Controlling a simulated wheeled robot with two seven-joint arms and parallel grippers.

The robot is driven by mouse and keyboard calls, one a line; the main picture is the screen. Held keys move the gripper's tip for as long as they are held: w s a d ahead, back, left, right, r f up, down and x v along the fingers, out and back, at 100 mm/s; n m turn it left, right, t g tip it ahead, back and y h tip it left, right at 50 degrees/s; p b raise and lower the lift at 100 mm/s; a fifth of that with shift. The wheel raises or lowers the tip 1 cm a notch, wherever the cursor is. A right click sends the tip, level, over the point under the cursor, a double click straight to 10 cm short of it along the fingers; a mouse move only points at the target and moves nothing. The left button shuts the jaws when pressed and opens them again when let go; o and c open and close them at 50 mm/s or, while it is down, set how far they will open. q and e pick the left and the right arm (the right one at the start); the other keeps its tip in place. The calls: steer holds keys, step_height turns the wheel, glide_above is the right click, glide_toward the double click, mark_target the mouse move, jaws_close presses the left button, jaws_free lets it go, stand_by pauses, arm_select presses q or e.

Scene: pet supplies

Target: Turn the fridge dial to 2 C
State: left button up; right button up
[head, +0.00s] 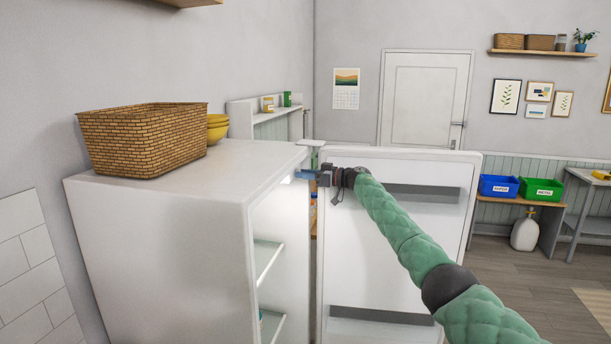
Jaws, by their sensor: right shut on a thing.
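The white fridge (165,215) stands at the left with its door (400,260) swung wide open to the right. My right arm reaches in from the lower right across the inner side of the door. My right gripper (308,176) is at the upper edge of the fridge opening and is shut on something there. The dial itself, its marks and its setting cannot be made out; the fridge's side wall and the gripper hide that spot. My left gripper is not in view.
A wicker basket (145,138) and yellow bowls (217,128) stand on top of the fridge. Glass shelves (267,257) show inside it. The open door has bins close to my right arm. Blue (498,186) and green (541,189) bins stand on a bench at the far right.

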steer(key=m, duration=0.5)
steer(key=shift+r+m, duration=0.15)
steer(key=shift+m, duration=0.15)
steer(key=o, duration=1)
steer(key=shift+d, duration=0.1)
